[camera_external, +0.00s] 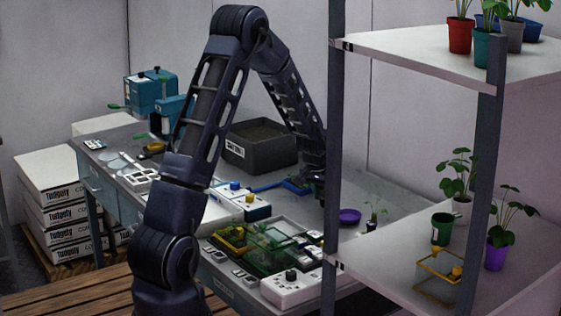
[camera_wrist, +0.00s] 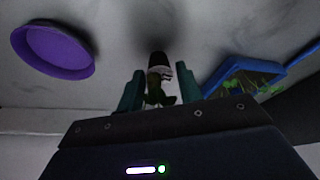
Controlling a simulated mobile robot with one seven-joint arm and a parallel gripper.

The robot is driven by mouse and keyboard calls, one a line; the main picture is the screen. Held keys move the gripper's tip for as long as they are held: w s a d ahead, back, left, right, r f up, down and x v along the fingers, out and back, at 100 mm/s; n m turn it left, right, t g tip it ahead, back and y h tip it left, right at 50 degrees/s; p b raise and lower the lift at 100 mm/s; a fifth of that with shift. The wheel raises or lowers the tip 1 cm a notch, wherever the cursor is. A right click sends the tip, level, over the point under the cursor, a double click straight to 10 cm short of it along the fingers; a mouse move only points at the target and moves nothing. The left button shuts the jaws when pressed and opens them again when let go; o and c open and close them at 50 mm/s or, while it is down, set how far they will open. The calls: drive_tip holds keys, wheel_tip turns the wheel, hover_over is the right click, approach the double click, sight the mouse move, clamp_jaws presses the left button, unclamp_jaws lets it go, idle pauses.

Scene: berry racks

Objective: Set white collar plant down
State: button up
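The white collar plant (camera_wrist: 167,73) shows in the wrist view with a dark pot (camera_wrist: 158,59), a white band and green leaves. My gripper (camera_wrist: 160,88) has its two teal fingers closed on either side of it. A dark shadow lies on the pale surface by the pot; I cannot tell whether the pot touches that surface. In the external view my gripper (camera_external: 318,187) is low over the bench, partly behind the rack post, and the held plant cannot be made out.
A purple saucer (camera_external: 350,216) lies right of my gripper; it also shows in the wrist view (camera_wrist: 55,52). A blue tray (camera_external: 297,186) with green bits is close on the other side. The rack post (camera_external: 335,130) is in front.

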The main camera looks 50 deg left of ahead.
drive_tip(key=shift+o, duration=1.1)
drive_tip(key=shift+r, duration=0.2)
drive_tip(key=v, duration=1.2)
drive_tip(key=s+d+r+m, duration=0.2)
drive_tip(key=s+d+r, duration=1.3)
drive_tip(key=s+r, duration=0.15)
drive_tip(key=s+d+m, duration=0.1)
drive_tip(key=s+d, duration=0.2)
drive_tip(key=s, duration=0.4)
drive_tip(key=s+d+r+h, duration=0.1)
drive_tip(key=s+d, duration=0.2)
drive_tip(key=s, duration=0.5)
drive_tip(key=s+d+m, duration=0.1)
drive_tip(key=s+d, duration=0.2)
drive_tip(key=s, duration=0.4)
drive_tip(key=shift+s+r+m+t, duration=0.2)
drive_tip(key=shift+r+m+t, duration=0.1)
drive_tip(key=shift+t, duration=0.1)
